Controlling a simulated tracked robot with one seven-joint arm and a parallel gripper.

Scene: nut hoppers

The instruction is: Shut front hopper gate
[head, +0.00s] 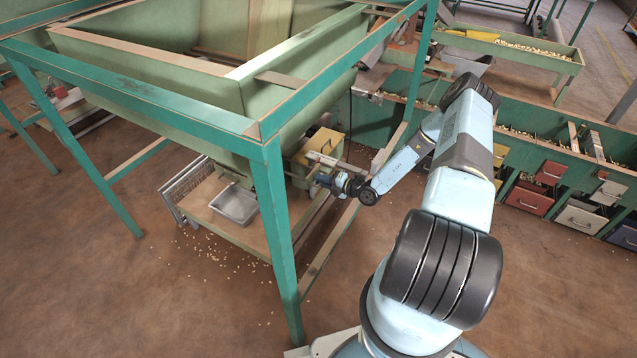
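The large pale green hopper (170,100) stands in a teal frame (140,92) at the left. My gripper (318,179) is under the hopper's right side, just right of that leg, pointing left. It is small and dark here; I cannot tell whether its fingers are open or shut, or whether they touch anything. A grey metal tray (236,205) sits on a low shelf below the hopper.
The teal near leg (280,250) stands close to my gripper. A yellowish box (318,144) is just behind it. Nuts are scattered on the brown floor. A green bench with coloured drawers (528,198) is at the right.

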